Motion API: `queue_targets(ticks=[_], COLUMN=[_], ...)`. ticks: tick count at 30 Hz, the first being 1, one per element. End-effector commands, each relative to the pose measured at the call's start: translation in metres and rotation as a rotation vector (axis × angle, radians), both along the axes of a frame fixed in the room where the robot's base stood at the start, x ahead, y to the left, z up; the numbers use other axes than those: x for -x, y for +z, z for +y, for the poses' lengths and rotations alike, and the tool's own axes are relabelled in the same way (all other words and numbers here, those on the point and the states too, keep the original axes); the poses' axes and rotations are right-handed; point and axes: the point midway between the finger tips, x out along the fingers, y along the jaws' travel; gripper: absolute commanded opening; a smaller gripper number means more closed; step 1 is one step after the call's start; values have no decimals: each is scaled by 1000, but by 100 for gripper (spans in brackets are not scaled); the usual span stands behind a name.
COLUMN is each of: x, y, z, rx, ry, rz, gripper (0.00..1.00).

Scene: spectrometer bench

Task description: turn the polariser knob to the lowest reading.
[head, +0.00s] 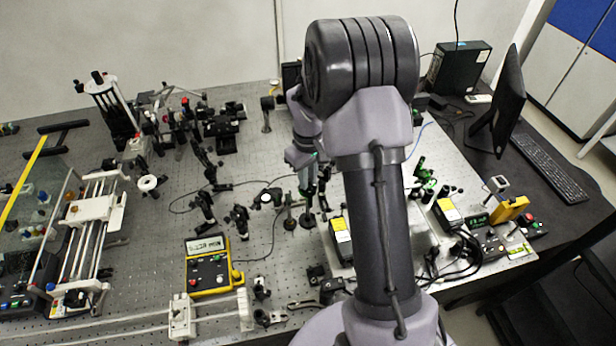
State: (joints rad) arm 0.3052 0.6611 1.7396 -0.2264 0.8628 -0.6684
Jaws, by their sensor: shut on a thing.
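My gripper (307,188) points down over the optical bench, left of my arm's thick link. It is shut at the top of a dark post-mounted optic, on what appears to be the polariser knob. The fingers and the small size hide most of the knob, so its angle cannot be told. A yellow-framed meter (207,265) with a lit display lies on the bench to the left and nearer. Its digits are too small to read surely.
Several dark post mounts (238,218) stand left of my gripper, with a thin cable looping among them. A yellow-topped box (341,240) stands close on the right. A monitor (500,100) and keyboard (550,168) sit at the right. Bare bench (265,165) shows behind the gripper.

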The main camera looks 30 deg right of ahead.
Motion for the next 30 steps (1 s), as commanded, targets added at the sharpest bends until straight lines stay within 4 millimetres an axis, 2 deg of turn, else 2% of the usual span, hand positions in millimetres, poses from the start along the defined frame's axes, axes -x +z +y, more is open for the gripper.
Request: queue_targets(ticks=[12, 13, 15, 16, 26, 30], x=[0, 0, 0, 0, 0, -1], y=[0, 0, 0, 0, 3, 27], z=[0, 0, 0, 0, 0, 0], rx=[0, 0, 0, 0, 0, 1], ry=[4, 4, 4, 4, 3, 2], rz=[0, 0, 0, 0, -1, -4], gripper=[0, 22, 36, 39, 39, 39])
